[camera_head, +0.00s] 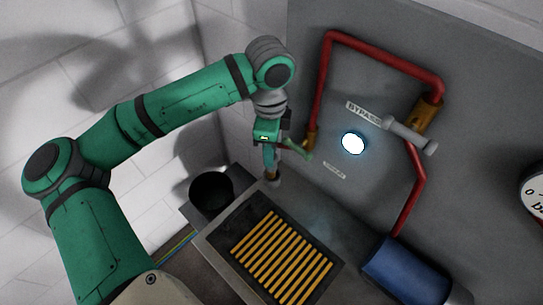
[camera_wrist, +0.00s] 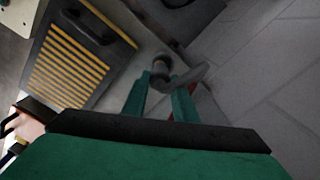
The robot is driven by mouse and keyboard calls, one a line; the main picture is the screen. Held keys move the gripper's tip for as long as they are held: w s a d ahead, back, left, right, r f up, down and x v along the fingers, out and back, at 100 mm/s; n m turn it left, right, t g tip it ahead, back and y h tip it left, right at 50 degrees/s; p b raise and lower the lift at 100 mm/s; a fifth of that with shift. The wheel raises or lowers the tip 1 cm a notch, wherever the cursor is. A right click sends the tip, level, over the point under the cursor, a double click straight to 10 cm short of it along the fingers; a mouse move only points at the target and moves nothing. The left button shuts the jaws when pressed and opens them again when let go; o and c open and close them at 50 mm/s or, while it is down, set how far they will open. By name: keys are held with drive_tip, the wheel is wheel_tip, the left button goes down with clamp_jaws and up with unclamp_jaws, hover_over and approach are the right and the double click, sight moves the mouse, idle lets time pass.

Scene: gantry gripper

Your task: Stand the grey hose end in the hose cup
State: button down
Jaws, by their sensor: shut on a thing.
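My gripper (camera_head: 270,168) hangs pointing down near the wall panel. It is shut on a grey hose end (camera_head: 274,180), which also shows between the fingertips in the wrist view (camera_wrist: 161,66). A grey length bends away to its right in that view. A black, round, open-topped container (camera_head: 211,188), seemingly the hose cup, stands left of my gripper, apart from the hose end. Whether the hose end touches the surface below is unclear.
A tray (camera_head: 228,252) with a yellow-barred grille (camera_head: 283,258) lies below and right of my gripper. A red pipe (camera_head: 385,62) with brass fittings runs on the grey panel (camera_head: 480,110). A green lever (camera_head: 298,150) sits close to my gripper.

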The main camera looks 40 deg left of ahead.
drive_tip(key=shift+w+f, duration=0.2)
drive_tip(key=shift+f, duration=0.8)
drive_tip(key=shift+w+f, duration=0.15)
drive_tip(key=shift+f, duration=0.85)
drive_tip(key=shift+f, duration=0.15)
drive_tip(key=c, duration=1.4)
unclamp_jaws()
drive_tip(key=shift+c, duration=0.2)
wheel_tip(320, 180, up, 12)
drive_tip(key=shift+r, duration=0.2)
